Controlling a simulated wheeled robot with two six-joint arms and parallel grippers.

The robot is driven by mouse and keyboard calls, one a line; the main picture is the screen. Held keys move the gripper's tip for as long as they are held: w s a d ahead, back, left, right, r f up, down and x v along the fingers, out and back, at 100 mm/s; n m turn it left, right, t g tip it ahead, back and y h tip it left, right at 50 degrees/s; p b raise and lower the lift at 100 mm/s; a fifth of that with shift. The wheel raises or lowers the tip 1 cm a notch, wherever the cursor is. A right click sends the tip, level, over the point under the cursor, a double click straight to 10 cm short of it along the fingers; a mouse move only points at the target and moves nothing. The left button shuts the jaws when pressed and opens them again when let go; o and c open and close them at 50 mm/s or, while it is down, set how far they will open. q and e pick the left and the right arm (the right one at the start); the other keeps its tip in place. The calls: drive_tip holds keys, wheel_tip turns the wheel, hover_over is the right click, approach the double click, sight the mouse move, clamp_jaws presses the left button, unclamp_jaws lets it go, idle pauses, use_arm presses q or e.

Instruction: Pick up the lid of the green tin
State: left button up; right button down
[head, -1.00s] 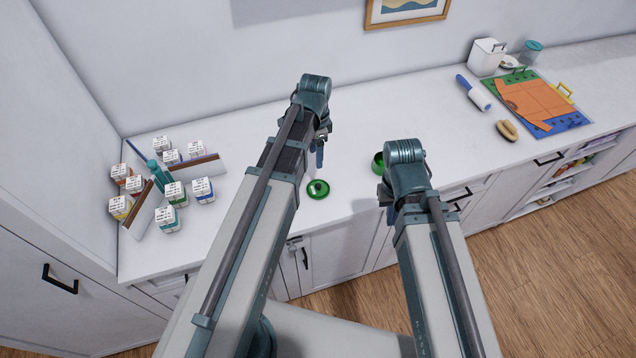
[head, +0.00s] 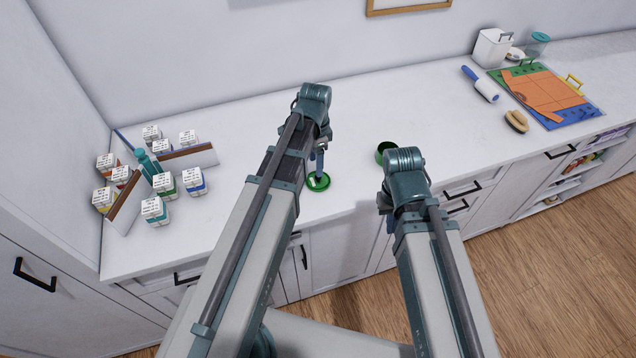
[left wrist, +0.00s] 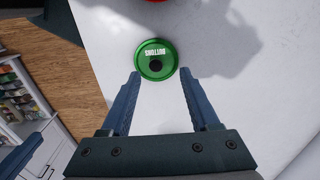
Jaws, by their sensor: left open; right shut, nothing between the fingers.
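The round green lid (head: 315,184) with a dark central knob lies on the white counter. It also shows in the left wrist view (left wrist: 156,60), with white lettering on it. My left gripper (head: 319,176) is over the lid in the head view, partly covering it. In the left wrist view my left gripper (left wrist: 160,76) is open, its fingertips on either side of the lid's near edge; contact cannot be told. The green tin (head: 384,149) stands open to the right, partly behind my right wrist. My right gripper (head: 387,208) is shut and empty, mostly hidden by its wrist.
Several small labelled boxes (head: 164,183) and brown-edged dividers (head: 188,151) stand at the left. A lint roller (head: 482,84), a brush (head: 517,121) and an orange sheet on a mat (head: 543,92) lie at the right. A red thing (left wrist: 155,1) is cut off in the wrist view.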

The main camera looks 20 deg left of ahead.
sight(318, 179)
use_arm(q)
drive_tip(key=shift+s+d+f+b, duration=0.1)
drive_tip(key=shift+d+f+b, duration=0.1)
drive_tip(key=shift+f+b, duration=1.15)
drive_tip(key=shift+s+d+f+b, duration=0.1)
drive_tip(key=shift+d+f+b, duration=0.05)
drive_tip(key=shift+f+b, duration=1.15)
drive_tip(key=shift+r, duration=0.1)
clamp_jaws()
